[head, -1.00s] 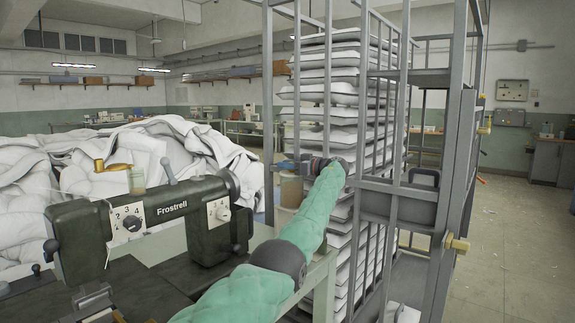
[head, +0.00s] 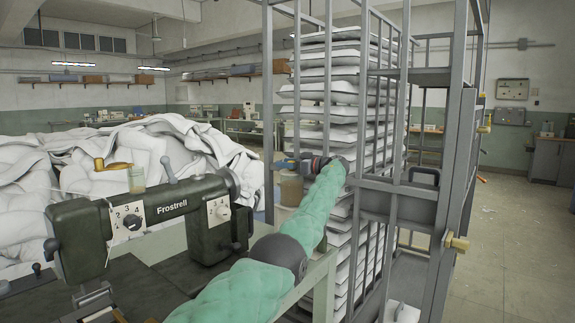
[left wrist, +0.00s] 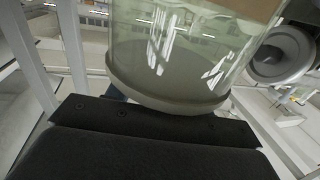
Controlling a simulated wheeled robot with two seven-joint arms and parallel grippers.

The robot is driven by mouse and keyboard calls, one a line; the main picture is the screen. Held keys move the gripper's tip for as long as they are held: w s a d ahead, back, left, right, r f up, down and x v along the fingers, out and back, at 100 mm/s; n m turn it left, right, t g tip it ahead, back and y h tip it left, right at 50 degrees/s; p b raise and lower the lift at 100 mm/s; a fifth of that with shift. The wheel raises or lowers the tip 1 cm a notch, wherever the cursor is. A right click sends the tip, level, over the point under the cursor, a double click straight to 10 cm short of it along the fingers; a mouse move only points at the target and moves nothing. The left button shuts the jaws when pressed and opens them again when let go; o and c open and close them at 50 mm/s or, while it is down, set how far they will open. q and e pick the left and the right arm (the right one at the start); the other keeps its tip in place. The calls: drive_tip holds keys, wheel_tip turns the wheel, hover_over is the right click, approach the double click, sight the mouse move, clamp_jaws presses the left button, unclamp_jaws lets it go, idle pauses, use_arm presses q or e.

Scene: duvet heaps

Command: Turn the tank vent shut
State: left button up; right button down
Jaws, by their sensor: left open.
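A small tank with brownish contents (head: 291,190) stands between the sewing machine and the tall rack, partly behind my left arm. In the left wrist view, a clear glass vessel with a grey base rim (left wrist: 165,95), apparently this tank, fills the upper middle. My left gripper (head: 283,164) is open at the top of the tank. Its dark body (left wrist: 140,150) crosses the bottom of the left wrist view, very near the vessel's rim. I cannot make out the vent or how it is turned. The right gripper is not in view.
A grey barred rack (head: 372,195) with stacked white pillows (head: 330,90) stands close to my left arm. A dark green sewing machine (head: 160,210) is at the left. White duvets (head: 110,165) are heaped behind it. Open floor (head: 520,230) lies at the right.

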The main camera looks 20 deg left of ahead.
use_arm(q)
drive_tip(key=shift+d, duration=0.1)
drive_tip(key=s+d, duration=0.1)
drive_tip(key=d, duration=0.6)
drive_tip(key=shift+d, duration=0.25)
